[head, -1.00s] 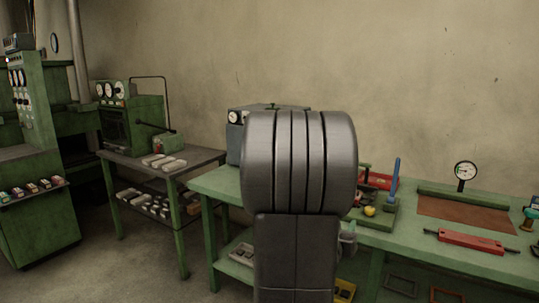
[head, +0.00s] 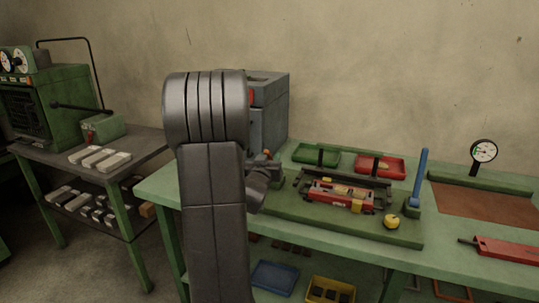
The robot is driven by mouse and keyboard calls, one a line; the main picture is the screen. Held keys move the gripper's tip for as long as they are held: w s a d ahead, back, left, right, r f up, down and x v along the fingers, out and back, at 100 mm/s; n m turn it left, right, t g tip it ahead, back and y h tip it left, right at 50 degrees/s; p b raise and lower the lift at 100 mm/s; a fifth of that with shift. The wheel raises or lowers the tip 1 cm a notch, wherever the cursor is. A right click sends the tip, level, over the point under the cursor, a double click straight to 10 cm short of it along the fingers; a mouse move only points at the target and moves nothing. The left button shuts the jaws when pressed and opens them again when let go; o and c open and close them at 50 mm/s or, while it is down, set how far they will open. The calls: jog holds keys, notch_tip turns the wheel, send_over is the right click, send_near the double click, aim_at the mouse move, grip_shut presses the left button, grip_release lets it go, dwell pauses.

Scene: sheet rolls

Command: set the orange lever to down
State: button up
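A small orange piece (head: 267,154), which may be the knob of the orange lever, shows just right of my arm in the head view. It is near the left end of the green fixture plate (head: 375,228) on the bench. Its shaft and setting cannot be made out. My arm stands large in front and covers part of the bench. A dark grey part of my wrist or gripper pokes out to the right of the arm, close below the orange piece. The fingertips are not visible, and contact cannot be told.
A blue lever (head: 419,178) stands upright at the fixture's right, near a yellow knob (head: 391,221). A red and yellow part (head: 340,195) sits in the middle. Green (head: 316,155) and red (head: 381,167) trays lie behind. A grey cabinet (head: 268,110) stands behind my arm.

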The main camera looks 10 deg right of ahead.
jog(key=shift+x, duration=1.35)
grip_shut()
jog(key=shift+d, duration=0.1)
